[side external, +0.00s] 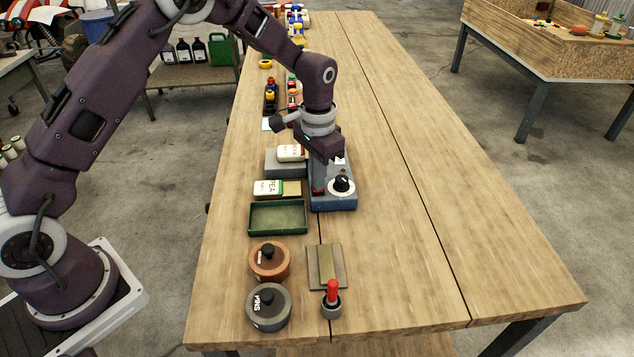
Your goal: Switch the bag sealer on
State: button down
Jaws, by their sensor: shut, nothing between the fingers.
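The bag sealer is most likely the blue-grey device (335,203) near the middle of the table. Its front end carries a black knob on a round white dial (342,186). A small red part (318,190) shows at its left; I cannot tell if it is the switch, or its position. My gripper (322,158) points down over the rear part of the device, behind the dial. It is shut and empty. The hand hides much of the device's rear and the fingertips, so I cannot tell whether they touch it.
Left of the device lie white-labelled packets (267,189) and a green tray (278,231). The table's right side (430,200) is clear.

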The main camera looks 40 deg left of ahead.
jog(key=shift+r, duration=3.5)
jog(key=s+a+r+n+t, duration=0.2)
jog(key=s+r+t, duration=0.1)
jog(key=s+r, duration=1.35)
jog(key=s+f+n+t, duration=0.1)
jog(key=s+t, duration=0.1)
jog(key=s, duration=1.3)
jog(key=shift+a+t, duration=0.2)
jog(key=shift+t, duration=0.1)
